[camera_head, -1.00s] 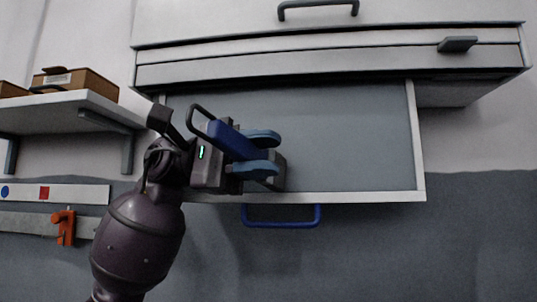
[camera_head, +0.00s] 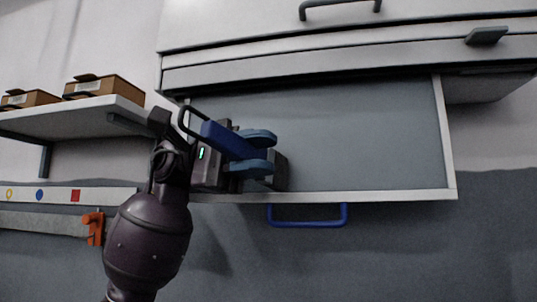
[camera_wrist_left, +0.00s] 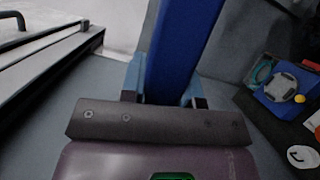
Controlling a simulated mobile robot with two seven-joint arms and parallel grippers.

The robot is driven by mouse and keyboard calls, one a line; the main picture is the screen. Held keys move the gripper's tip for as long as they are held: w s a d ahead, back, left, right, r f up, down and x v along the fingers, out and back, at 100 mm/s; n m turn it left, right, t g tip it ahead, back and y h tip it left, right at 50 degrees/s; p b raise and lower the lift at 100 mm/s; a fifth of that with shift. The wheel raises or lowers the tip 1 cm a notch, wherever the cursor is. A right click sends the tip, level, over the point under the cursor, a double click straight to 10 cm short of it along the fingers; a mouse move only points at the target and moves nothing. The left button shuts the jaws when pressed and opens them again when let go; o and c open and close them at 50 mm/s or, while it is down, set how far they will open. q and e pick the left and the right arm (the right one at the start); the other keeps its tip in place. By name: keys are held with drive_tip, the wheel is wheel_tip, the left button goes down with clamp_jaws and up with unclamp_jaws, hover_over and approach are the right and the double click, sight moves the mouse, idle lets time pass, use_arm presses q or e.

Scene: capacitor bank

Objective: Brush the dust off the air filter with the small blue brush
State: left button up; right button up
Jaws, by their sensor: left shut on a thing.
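My left gripper (camera_head: 262,153) has light blue fingers shut on the small blue brush (camera_head: 226,139). The brush has a dark blue handle with a black loop at its upper left end and a dark grey block at its lower right end. It is held tilted in front of the open drawer, over its left part. In the left wrist view the blue handle (camera_wrist_left: 186,45) rises between the fingers; its far end is out of frame. I cannot make out an air filter in either view. My right gripper is not in view.
The open grey drawer (camera_head: 452,160) has an empty-looking floor and a blue handle (camera_head: 308,224). A wall shelf (camera_head: 85,113) holds brown boxes (camera_head: 105,86) at left. An orange clamp (camera_head: 94,228) hangs below. The left wrist view shows a dark surface with a blue device (camera_wrist_left: 283,88) at right.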

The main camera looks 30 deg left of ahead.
sight(203, 141)
use_arm(q)
drive_tip(key=shift+a, duration=0.6)
drive_tip(key=shift+s+d+b, duration=0.1)
drive_tip(key=shift+s+b, duration=0.2)
drive_tip(key=shift+s, duration=0.45)
drive_tip(key=shift+s+d, duration=0.35)
drive_tip(key=shift+s, duration=0.85)
drive_tip(key=shift+s+d, duration=0.3)
drive_tip(key=shift+s, duration=0.9)
drive_tip(key=shift+s+d, duration=0.35)
drive_tip(key=shift+s, duration=0.85)
